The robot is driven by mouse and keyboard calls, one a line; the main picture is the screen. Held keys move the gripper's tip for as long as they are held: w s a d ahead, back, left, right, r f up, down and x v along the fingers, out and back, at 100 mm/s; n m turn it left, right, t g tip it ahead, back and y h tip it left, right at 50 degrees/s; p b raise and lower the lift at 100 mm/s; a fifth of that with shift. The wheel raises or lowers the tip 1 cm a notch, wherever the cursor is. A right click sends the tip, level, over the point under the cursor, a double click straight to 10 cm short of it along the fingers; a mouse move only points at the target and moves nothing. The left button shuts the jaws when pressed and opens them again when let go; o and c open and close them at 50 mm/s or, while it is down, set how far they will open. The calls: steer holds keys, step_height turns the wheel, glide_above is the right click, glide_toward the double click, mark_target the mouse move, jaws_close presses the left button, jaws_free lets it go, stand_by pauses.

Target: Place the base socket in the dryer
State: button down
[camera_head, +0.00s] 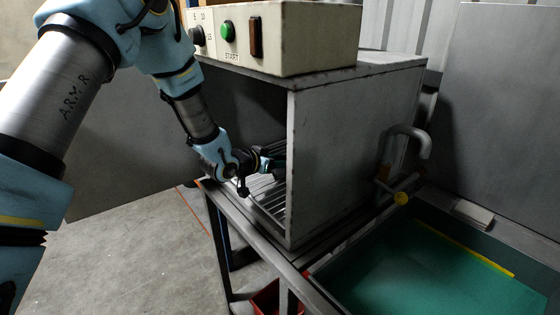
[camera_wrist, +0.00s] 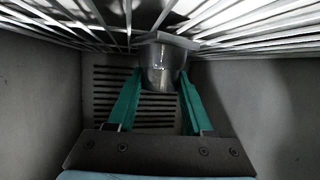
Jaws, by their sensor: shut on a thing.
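The dryer (camera_head: 345,150) is a grey metal box with an open front and a slatted rack (camera_head: 268,197) inside. My gripper (camera_head: 277,164) reaches through the opening, its tip partly hidden behind the dryer's side wall. In the wrist view, the green fingers of my gripper (camera_wrist: 156,92) are closed on the base socket (camera_wrist: 162,66), a grey metal cup-like piece with a wider flange at its upper end in the picture. The flange is close to the rack bars (camera_wrist: 235,30); I cannot tell whether they touch. The socket cannot be made out in the head view.
A control box (camera_head: 285,38) with a green start button (camera_head: 228,30) sits on the dryer. The dryer's side walls are near my gripper, with a slotted back panel (camera_wrist: 105,85) ahead. A green-bottomed basin (camera_head: 420,270) and a curved pipe (camera_head: 410,135) are at right.

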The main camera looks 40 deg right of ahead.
steer(key=shift+c, duration=1.5)
jaws_free()
steer(key=shift+f, duration=0.1)
steer(key=shift+r+p, duration=0.3)
steer(key=b+v, duration=0.3)
steer(key=v, duration=0.9)
steer(key=shift+f+b, duration=0.15)
steer(key=shift+b, duration=0.2)
